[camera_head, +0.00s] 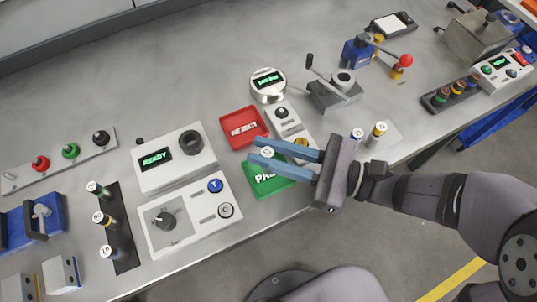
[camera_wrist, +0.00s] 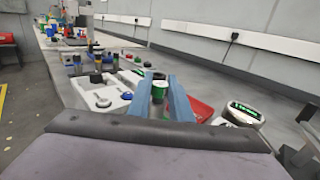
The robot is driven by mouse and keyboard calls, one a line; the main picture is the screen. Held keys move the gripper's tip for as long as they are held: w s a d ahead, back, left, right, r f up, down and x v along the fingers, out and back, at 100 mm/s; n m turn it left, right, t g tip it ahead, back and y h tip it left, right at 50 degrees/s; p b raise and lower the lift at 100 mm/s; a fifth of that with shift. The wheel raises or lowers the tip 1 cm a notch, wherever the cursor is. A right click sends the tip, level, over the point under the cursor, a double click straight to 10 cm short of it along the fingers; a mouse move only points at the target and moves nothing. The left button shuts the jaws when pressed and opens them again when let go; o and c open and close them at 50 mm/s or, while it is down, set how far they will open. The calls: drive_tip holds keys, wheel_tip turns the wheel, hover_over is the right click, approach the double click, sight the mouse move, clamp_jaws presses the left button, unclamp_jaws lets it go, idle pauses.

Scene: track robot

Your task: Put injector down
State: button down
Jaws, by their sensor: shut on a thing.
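My gripper (camera_head: 251,151) reaches in from the right, its two blue fingers level above the bench. It is shut on the injector (camera_head: 267,151), a small cylinder whose pale round top shows between the fingers. In the wrist view the injector (camera_wrist: 159,88) stands roughly upright between the fingers, with a green band and a dark top. The green PASS tray (camera_head: 262,187) lies below the fingers and is partly covered by them. The red REJECT tray (camera_head: 245,127) lies just behind it. Whether the injector touches the green tray cannot be told.
A grey READY device (camera_head: 176,158) and a knob panel (camera_head: 190,214) stand left of the trays. A round gauge (camera_head: 268,86) and a narrow button panel (camera_head: 289,124) stand behind and right. A rack with several injectors (camera_head: 113,235) is further left. The bench's front edge is close.

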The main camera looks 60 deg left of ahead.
drive_tip(key=shift+f, duration=1.15)
drive_tip(key=shift+f, duration=0.15)
drive_tip(key=c, duration=1.6)
unclamp_jaws()
drive_tip(key=shift+w, duration=0.1)
drive_tip(key=v, duration=1.2)
drive_tip(key=shift+b, duration=0.4)
drive_tip(key=shift+r, duration=0.2)
